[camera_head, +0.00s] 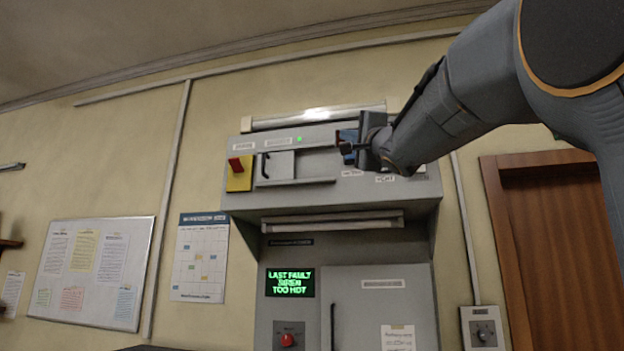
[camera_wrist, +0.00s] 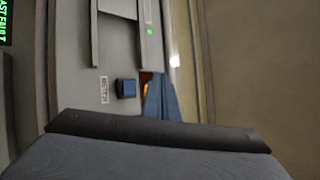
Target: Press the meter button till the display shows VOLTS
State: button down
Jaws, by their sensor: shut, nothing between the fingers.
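A small blue square button (camera_wrist: 127,88) shows in the wrist view, on the grey panel beside a small label I cannot read for sure; it looks like the meter button. Next to it is a dark window with an orange glow (camera_wrist: 146,84), likely the meter display. My finger covers much of it, so its word cannot be read. My gripper (camera_wrist: 158,77) is shut and empty, its blue fingers in front of that window, to the side of the button. In the head view my gripper (camera_head: 345,149) is at the upper cabinet and hides the button area.
The upper cabinet has a red switch on a yellow plate (camera_head: 238,174), a handled sliding cover (camera_head: 275,166) and a green lamp (camera_head: 299,139). Below, a green-lettered screen (camera_head: 290,282) reads LAST FAULT SIREN TOO HOT. A red knob (camera_head: 288,340) sits under it. A ledge (camera_head: 332,222) juts out.

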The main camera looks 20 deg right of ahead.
jog(key=w+d+p, duration=0.1)
jog(key=w+d, duration=0.4)
jog(key=w, duration=0.2)
jog(key=shift+w, duration=0.2)
dwell(0.4)
jog(key=shift+w+d+p, duration=0.45)
jog(key=shift+w+p, duration=0.2)
jog(key=shift+p, duration=0.15)
dwell(2.7)
jog(key=shift+s+a, duration=0.1)
jog(key=shift+s+a+f, duration=0.1)
jog(key=shift+s+a, duration=0.2)
jog(key=shift+s, duration=0.25)
jog(key=shift+s+a, duration=0.75)
jog(key=shift+s, duration=0.3)
jog(key=shift+s+a, duration=0.7)
jog(key=shift+s, duration=0.3)
